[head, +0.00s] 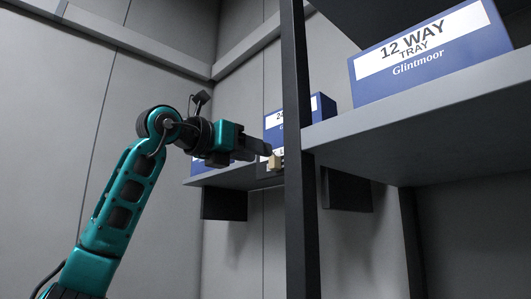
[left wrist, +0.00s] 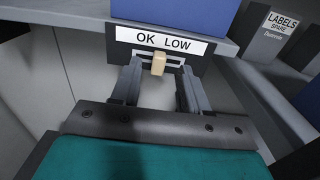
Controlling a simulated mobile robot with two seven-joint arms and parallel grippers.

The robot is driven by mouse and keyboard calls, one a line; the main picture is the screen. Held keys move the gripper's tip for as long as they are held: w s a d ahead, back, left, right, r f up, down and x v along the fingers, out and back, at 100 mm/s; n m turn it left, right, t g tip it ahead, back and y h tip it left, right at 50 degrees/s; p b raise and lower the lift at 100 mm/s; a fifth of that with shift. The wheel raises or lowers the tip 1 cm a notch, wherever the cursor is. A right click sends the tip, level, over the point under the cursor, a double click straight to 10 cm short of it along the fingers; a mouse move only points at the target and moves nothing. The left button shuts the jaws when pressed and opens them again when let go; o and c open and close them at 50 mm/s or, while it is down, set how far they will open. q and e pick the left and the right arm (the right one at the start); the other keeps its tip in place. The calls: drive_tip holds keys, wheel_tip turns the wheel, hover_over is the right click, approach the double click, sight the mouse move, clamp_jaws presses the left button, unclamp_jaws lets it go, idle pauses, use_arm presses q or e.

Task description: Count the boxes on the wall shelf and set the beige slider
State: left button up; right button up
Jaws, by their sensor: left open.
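The beige slider (left wrist: 158,65) is a small block in a slot under a white "OK LOW" label (left wrist: 160,40) on a dark plate. It sits near the middle of the slot, below the gap between the words. In the head view the slider (head: 274,162) is at the front edge of the wall shelf (head: 228,179). My left gripper (left wrist: 160,82) is open, with one finger on each side of the slider; contact is not clear. On the shelf a blue box (head: 325,108) shows, and blue (head: 197,168) shows lower left, partly hidden by my gripper. My right gripper is not in view.
A dark upright post (head: 301,200) stands just right of the slider and hides part of the shelf. A nearer shelf (head: 400,125) at the right holds a blue "12 WAY TRAY" box (head: 425,75). The wrist view also shows a "LABELS SPARE" box (left wrist: 275,45).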

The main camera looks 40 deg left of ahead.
sight(275, 163)
use_arm(q)
drive_tip(key=w, duration=0.3)
drive_tip(key=shift+w+d, duration=0.2)
drive_tip(key=shift+w, duration=0.2)
drive_tip(key=shift+c, duration=0.4)
clamp_jaws()
